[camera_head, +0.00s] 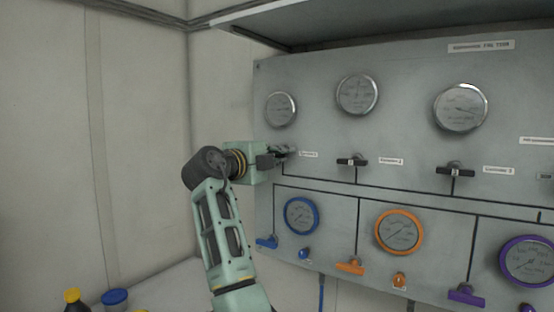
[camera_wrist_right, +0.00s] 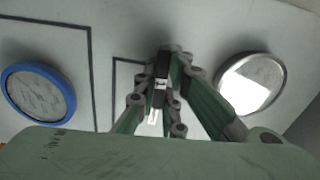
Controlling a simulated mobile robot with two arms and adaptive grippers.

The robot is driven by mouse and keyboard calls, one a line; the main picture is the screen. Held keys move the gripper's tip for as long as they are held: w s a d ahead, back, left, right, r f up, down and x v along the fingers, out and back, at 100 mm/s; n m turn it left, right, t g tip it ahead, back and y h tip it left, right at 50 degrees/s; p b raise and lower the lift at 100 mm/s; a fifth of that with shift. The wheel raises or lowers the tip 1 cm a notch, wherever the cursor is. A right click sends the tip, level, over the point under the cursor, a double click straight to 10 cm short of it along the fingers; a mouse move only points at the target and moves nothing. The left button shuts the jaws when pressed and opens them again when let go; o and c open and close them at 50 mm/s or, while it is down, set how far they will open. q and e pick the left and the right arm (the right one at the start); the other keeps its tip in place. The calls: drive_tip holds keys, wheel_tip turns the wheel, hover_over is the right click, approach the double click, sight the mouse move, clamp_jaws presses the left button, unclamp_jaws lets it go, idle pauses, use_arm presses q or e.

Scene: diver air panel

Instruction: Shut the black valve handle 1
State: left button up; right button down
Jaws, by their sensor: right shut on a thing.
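My right gripper (camera_head: 276,157) reaches the upper left part of the grey panel (camera_head: 325,140), just left of a white label (camera_head: 308,154). In the right wrist view its two fingers (camera_wrist_right: 163,85) close around black valve handle 1 (camera_wrist_right: 161,70), a dark bar with a small white mark. The gripper is shut on it. In the head view the gripper mostly hides this handle, so its exact angle is hard to tell. My left gripper is not in view.
Two more black handles (camera_head: 352,161) (camera_head: 456,171) sit to the right on the panel. Round gauges (camera_head: 281,109) are above. Blue (camera_head: 267,241), orange (camera_head: 350,267) and purple (camera_head: 466,295) handles are below. Bottles with yellow (camera_head: 72,295) and blue (camera_head: 115,297) caps stand lower left.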

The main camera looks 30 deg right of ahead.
drive_tip(key=shift+f+m, duration=0.15)
drive_tip(key=shift+m, duration=0.35)
drive_tip(key=c, duration=1.8)
unclamp_jaws()
drive_tip(key=shift+c, duration=0.2)
drive_tip(key=v, duration=1.2)
drive_tip(key=shift+f, duration=0.1)
